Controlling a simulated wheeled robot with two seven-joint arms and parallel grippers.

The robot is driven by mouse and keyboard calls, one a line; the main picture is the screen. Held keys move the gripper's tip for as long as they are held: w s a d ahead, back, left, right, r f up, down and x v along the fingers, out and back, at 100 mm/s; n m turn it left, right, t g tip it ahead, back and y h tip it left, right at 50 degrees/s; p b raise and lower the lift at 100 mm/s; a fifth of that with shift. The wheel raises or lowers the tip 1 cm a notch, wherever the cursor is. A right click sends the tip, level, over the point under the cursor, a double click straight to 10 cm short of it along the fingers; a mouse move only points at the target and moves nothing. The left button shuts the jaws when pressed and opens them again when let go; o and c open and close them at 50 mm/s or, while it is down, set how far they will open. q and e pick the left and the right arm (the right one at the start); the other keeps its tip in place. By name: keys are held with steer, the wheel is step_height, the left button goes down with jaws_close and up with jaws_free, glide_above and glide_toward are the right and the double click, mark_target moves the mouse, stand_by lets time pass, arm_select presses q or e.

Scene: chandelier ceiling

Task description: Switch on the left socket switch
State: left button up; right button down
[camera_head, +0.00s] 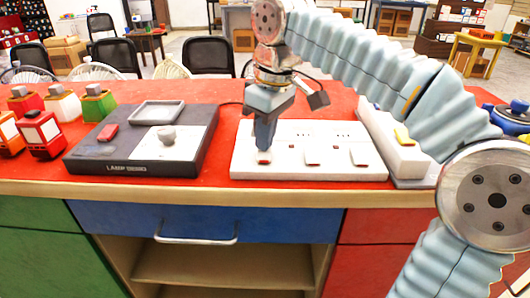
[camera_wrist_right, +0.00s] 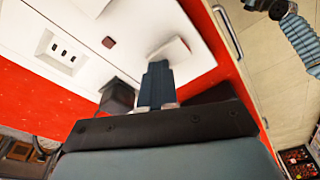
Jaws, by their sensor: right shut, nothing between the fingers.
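The white socket panel (camera_head: 330,173) lies on the red tabletop, with a row of three switches with red marks along its front. My right gripper (camera_head: 264,146) points down, fingers shut and empty, with its tips at the left switch (camera_head: 264,157), partly covering it. In the right wrist view the shut fingertips (camera_wrist_right: 157,68) meet the edge of a white switch rocker (camera_wrist_right: 171,50); whether they press it I cannot tell. The middle switch (camera_head: 312,157) and right switch (camera_head: 360,156) stand clear of the gripper. My left gripper is out of view.
A dark lamp control box (camera_head: 120,167) with a white knob plate stands left of the panel. The table's front edge runs just before the panel.

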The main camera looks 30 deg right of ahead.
step_height(320, 180, up, 3)
steer(key=p, duration=0.3)
steer(key=shift+f, duration=0.1)
step_height(320, 180, up, 2)
steer(key=shift+r+p, duration=0.1)
steer(key=shift+p, duration=0.75)
steer(key=shift+r, duration=0.9)
